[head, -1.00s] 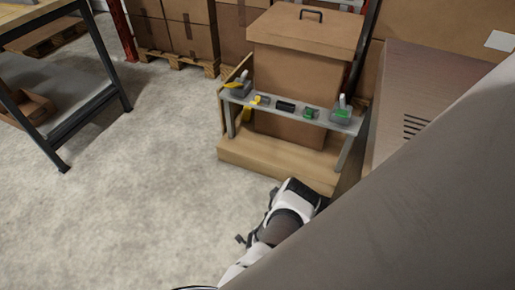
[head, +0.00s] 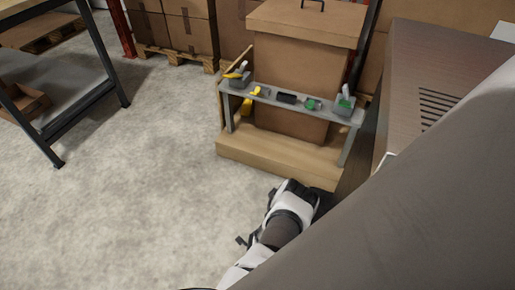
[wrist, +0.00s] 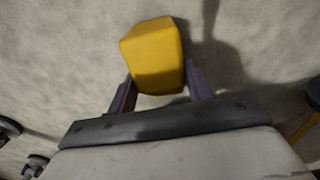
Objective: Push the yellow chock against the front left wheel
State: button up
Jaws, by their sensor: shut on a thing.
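In the wrist view, the yellow chock (wrist: 154,54) is a blocky wedge between the two dark fingers of my gripper (wrist: 158,88). My gripper is shut on it, with the concrete floor behind. A dark round wheel-like part (wrist: 9,128) shows at the left edge, apart from the chock. Another one (wrist: 314,94) is cut off at the right edge. I cannot tell which of them is the front left wheel. In the head view my arm shows, but the chock and fingertips are hidden.
A grey rack (head: 290,98) with small yellow, green and dark items stands on a wooden platform (head: 270,160) before a large brown box (head: 295,60). A brown cabinet (head: 440,75) is at right, a dark-framed workbench (head: 85,95) at left. Open concrete floor (head: 140,190) lies between.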

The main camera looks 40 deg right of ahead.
jog(key=o, duration=1.2)
jog(key=shift+r, duration=0.1)
notch_tip(320, 180, up, 14)
jog(key=p, duration=1.4)
